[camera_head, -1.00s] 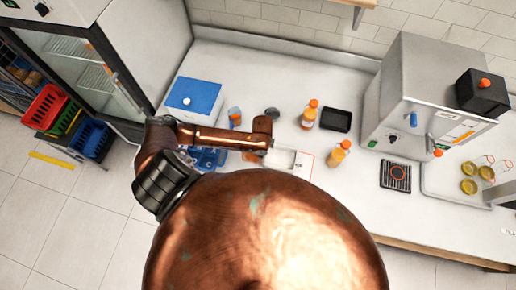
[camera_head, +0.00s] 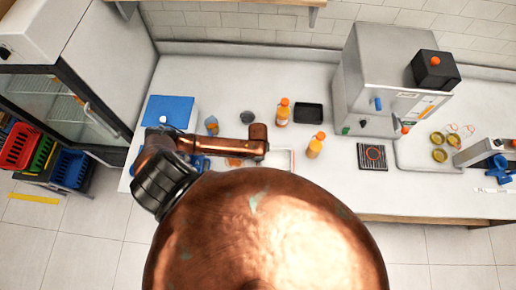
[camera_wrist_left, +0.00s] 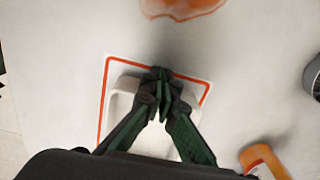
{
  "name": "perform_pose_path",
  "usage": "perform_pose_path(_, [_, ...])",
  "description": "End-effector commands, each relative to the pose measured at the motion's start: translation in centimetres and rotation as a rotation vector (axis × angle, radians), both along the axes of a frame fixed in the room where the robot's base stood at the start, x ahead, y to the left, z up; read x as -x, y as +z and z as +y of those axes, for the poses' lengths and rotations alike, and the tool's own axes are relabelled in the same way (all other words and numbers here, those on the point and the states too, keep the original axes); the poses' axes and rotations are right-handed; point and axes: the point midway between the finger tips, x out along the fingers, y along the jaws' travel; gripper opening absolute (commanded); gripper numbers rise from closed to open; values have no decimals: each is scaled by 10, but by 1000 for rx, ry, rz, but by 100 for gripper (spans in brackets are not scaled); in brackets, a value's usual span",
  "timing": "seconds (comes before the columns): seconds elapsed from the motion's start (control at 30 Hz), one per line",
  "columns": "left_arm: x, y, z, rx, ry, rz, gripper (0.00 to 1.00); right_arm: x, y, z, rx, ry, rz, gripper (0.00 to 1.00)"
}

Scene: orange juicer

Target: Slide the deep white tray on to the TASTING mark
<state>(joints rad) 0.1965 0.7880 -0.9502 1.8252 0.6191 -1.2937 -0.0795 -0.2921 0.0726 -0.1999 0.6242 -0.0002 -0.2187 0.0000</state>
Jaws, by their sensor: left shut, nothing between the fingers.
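The deep white tray (camera_wrist_left: 122,104) lies inside a red-outlined rectangle (camera_wrist_left: 104,82) in the left wrist view. The outline shows beyond the tray's top, left and right sides; the lower part is hidden by my gripper and wrist. In the head view, the tray (camera_head: 277,159) shows only partly, beyond my copper arm and body. My left gripper (camera_wrist_left: 163,76) is shut and empty, its green-black fingers over the tray near its top edge. I cannot tell whether they touch it. No lettering on the outline is readable. My right gripper is not in view.
An orange-capped bottle (camera_head: 315,146) stands close right of the tray, another (camera_head: 283,112) behind. A black tray (camera_head: 308,113), blue board (camera_head: 169,111) and dark round item (camera_head: 247,117) are farther back. An orange patch (camera_wrist_left: 183,7) lies beyond the outline. The juicer (camera_head: 384,75) stands right.

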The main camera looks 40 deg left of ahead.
Motion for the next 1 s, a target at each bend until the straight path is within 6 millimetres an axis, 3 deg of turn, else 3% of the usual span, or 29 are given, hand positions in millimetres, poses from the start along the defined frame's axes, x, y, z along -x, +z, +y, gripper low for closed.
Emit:
perform_pose_path(0.27, [0, 23, 0, 0, 1, 0, 0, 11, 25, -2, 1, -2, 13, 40])
perform_pose_path(0.7, [1, 80, 1, 1, 3, -1, 0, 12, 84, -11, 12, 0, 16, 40])
perform_pose_path(1.0, [-1, 98, 0, 0, -2, 0, 0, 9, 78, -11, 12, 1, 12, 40])
